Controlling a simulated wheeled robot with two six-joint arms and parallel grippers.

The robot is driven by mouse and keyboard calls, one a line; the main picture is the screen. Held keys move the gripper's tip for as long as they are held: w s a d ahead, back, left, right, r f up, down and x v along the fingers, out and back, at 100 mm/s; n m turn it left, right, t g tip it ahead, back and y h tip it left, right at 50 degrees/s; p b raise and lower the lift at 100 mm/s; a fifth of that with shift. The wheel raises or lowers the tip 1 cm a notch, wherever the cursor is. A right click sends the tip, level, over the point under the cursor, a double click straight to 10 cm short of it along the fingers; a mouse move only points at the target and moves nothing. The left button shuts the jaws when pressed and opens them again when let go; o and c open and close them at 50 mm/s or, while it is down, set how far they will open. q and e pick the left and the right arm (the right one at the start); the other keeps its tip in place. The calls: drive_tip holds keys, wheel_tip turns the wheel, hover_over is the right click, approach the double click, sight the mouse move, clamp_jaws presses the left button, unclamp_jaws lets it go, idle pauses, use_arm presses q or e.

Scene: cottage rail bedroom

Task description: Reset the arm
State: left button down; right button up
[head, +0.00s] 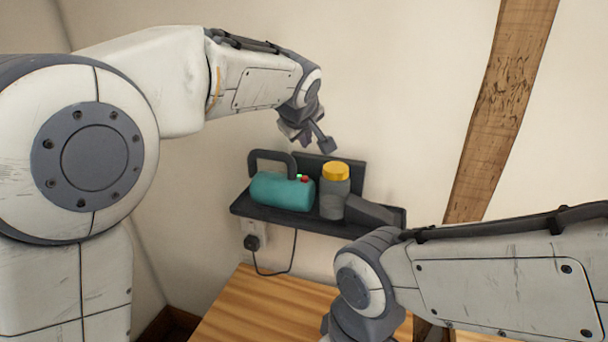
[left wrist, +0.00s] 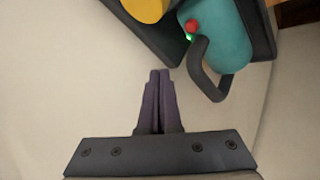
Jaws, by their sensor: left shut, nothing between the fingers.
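My left gripper (head: 304,138) is above the wall shelf in the head view, near the wall. In the left wrist view its two purple fingers (left wrist: 159,72) are together, with nothing between them. The fingertips are apart from the teal device and the yellow-lidded jar. My right arm (head: 490,275) comes in from the right in the head view, and its gripper is hidden or out of the frame.
A dark wall shelf (head: 290,219) holds a teal handled device (head: 283,193) with a red button and green light, and a grey jar with a yellow lid (head: 335,171). A cord hangs to a wall plug (head: 252,242). A wooden tabletop (head: 260,305) lies below; a timber post (head: 500,110) stands right.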

use_arm(q)
drive_tip(key=s+a+f+m+g, duration=0.1)
drive_tip(key=s+f+m+g, duration=0.2)
drive_tip(key=s, duration=1)
drive_tip(key=s+a+f+m+g, duration=0.2)
drive_tip(key=s+f+m, duration=0.5)
drive_tip(key=s, duration=0.5)
drive_tip(key=s+a+f+m+g, duration=0.2)
drive_tip(key=s+f+m+g, duration=0.2)
drive_tip(key=s+f, duration=0.4)
drive_tip(key=s+m, duration=0.1)
drive_tip(key=s, duration=0.4)
drive_tip(key=shift+s+f, duration=0.35)
drive_tip(key=shift+f, duration=0.05)
